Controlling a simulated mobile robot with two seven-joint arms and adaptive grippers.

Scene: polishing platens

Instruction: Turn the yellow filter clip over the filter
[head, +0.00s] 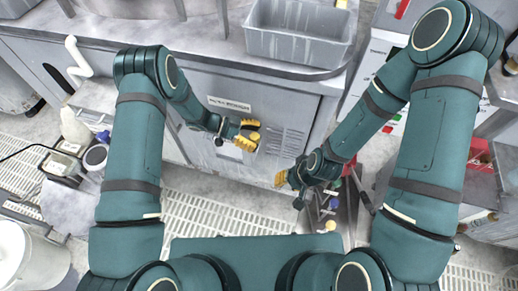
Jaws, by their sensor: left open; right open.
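My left gripper (250,135), with yellow finger pads, is open in front of the grey cabinet's face, near the vent slots. My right gripper (286,186) is open, lower and to the right of it, above the grated floor. I see nothing held in either one. I cannot make out the yellow filter clip or the filter for certain in this view; the yellow at the grippers looks like their own finger pads.
A grey cabinet (290,112) carries a grey tub (300,45) on its top. A cluttered stand of small coloured items (329,226) is at the lower right. Bottles and a cart (60,165) stand at the left. White floor grating (225,210) lies between.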

